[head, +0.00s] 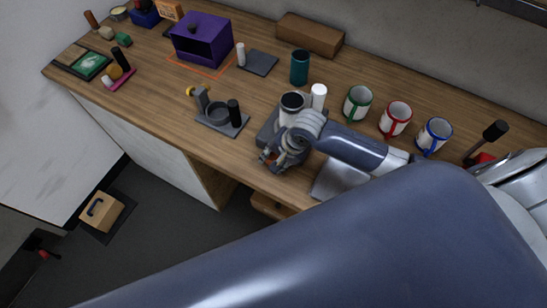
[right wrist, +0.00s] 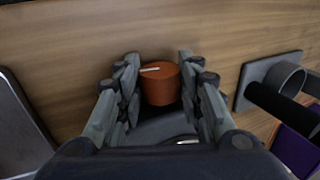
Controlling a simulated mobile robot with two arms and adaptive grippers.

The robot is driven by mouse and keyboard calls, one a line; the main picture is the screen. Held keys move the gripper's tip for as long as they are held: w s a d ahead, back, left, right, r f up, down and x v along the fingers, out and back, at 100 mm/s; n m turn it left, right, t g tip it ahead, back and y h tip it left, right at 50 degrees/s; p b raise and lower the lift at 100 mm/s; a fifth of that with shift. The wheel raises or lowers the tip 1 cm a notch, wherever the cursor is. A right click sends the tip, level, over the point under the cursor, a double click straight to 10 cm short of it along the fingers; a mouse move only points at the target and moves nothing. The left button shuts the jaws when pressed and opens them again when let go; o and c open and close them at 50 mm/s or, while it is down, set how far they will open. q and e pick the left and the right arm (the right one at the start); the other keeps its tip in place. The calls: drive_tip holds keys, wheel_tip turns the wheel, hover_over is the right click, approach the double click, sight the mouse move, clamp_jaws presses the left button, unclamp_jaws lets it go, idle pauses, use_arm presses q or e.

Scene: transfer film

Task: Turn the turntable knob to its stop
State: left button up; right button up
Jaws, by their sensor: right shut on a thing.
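The orange-red turntable knob (right wrist: 160,85) stands between the fingers of my right gripper (right wrist: 157,78) in the right wrist view. A short white mark on its top points to the left in that view. My right gripper is shut on the knob, with one finger on each side. In the head view my right gripper (head: 271,158) is at the table's front edge and hides most of the knob. The grey turntable base (head: 266,127) shows beside it, with a white, dark-topped container (head: 291,104) on it. My left gripper is not in view.
A grey stand with a black cylinder (head: 234,113) is left of the gripper. A white bottle (head: 318,96), a teal cylinder (head: 299,68) and green-, red- and blue-trimmed mugs (head: 358,104) stand behind and right. A grey plate (head: 340,178) lies close by. Open wood lies left of the stand.

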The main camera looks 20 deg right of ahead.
idle(0.3)
drive_tip(key=o, duration=1.1)
drive_tip(key=shift+c, duration=0.2)
drive_tip(key=shift+r, duration=0.1)
drive_tip(key=v, duration=1.1)
drive_tip(key=shift+s+r, duration=0.15)
drive_tip(key=shift+r, duration=0.2)
drive_tip(key=shift+d, duration=0.15)
